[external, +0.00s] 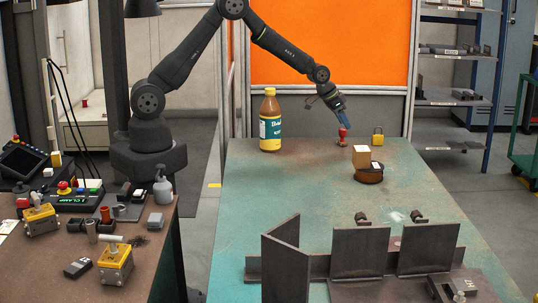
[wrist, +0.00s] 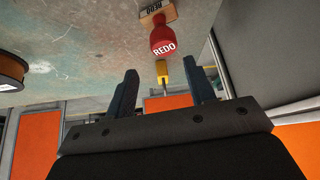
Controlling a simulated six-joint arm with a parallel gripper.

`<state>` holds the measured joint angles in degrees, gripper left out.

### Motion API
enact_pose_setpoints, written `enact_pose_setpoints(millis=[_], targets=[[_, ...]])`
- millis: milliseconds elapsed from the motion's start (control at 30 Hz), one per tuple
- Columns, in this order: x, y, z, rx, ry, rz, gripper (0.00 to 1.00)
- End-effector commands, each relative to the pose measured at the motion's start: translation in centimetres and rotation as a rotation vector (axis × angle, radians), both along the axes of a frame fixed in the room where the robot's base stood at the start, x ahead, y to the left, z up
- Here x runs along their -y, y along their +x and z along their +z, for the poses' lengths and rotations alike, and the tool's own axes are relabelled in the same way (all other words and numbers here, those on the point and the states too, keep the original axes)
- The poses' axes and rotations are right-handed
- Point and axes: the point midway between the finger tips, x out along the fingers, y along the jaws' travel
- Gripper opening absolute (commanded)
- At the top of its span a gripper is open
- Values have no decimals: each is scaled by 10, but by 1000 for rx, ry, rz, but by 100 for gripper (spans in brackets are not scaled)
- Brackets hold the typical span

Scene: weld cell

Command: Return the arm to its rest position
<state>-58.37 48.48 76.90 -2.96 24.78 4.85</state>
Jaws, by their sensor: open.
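My arm reaches out from its dark base at the left over the green table (external: 310,200). My gripper (external: 347,121) points down and to the right just above a red-handled stamp (external: 342,136). In the wrist view my gripper (wrist: 163,80) has its two blue fingers wide apart with nothing held between them. The stamp (wrist: 162,42), marked REDO, stands on the table beyond the fingertips, apart from them.
A yellow padlock (external: 377,137) stands right of the stamp. A sauce bottle (external: 270,122) stands to the left. A wooden block (external: 361,156) and a brown spool (external: 369,174) are in front. Upright metal plates (external: 360,250) fill the table's near end.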

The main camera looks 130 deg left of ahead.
Motion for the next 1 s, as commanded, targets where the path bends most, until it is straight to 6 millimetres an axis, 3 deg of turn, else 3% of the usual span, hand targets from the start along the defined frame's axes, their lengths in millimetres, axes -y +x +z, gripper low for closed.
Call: enact_pose_setpoints(millis=[600, 1000], targets=[[97, 50, 64, -1, 1, -8, 50], [94, 133, 62, -12, -1, -169, 50]])
